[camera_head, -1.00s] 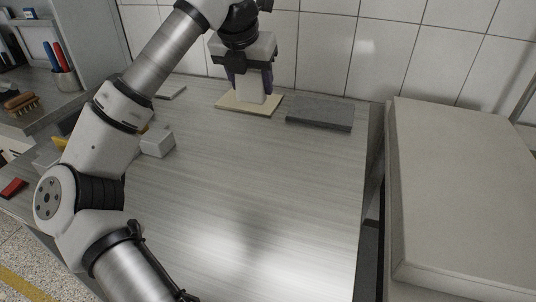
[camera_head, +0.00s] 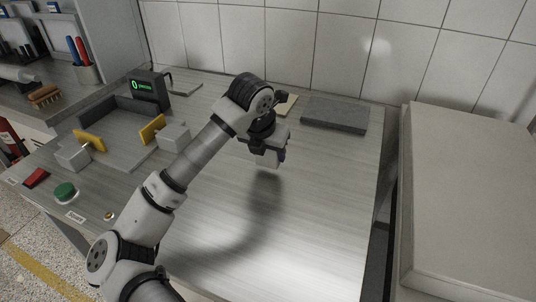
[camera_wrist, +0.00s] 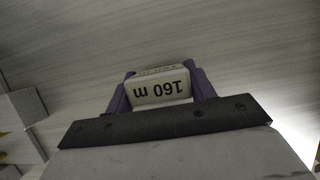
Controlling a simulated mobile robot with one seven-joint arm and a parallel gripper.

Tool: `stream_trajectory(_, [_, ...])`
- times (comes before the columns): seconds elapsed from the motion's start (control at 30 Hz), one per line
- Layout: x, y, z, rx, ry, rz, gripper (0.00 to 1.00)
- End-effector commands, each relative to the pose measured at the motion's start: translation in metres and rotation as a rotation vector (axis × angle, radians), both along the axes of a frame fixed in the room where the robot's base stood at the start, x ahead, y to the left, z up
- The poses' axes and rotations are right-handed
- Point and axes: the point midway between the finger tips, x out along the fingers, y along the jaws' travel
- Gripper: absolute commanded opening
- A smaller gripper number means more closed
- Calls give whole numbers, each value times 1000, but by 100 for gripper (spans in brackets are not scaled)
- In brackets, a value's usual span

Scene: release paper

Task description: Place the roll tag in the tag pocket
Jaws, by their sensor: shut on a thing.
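My gripper (camera_head: 280,160) is over the middle of the worktop, pointing down, with its fingers partly hidden by the wrist. In the wrist view my gripper (camera_wrist: 160,88) has its two purple fingers closed on either side of the roll tag (camera_wrist: 160,92). The tag is a small whitish block printed "160 m", upside down in that view. It is held clear of the worktop. I cannot make out a tag pocket for certain in either view.
A beige plate (camera_head: 288,104) and a dark grey slab (camera_head: 335,114) lie at the back. To the left stand a fixture with yellow parts (camera_head: 152,128), white blocks (camera_head: 174,136), a display (camera_head: 146,88) and a green button (camera_head: 65,192). A large pale box (camera_head: 468,190) is right.

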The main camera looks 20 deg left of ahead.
Motion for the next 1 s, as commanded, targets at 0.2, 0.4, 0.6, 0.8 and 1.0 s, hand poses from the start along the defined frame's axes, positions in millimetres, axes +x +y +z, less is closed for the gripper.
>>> stream_trajectory(0.2, [0, -1, -18, -1, -1, -1, 28])
stream_trajectory(0.4, [0, -1, -19, -1, 0, -1, 28])
stream_trajectory(0.6, [0, -1, -20, -1, 0, 0, 65])
stream_trajectory(0.8, [0, -1, -20, -1, 0, 0, 76])
stream_trajectory(1.0, [0, -1, -19, -1, 0, 0, 76])
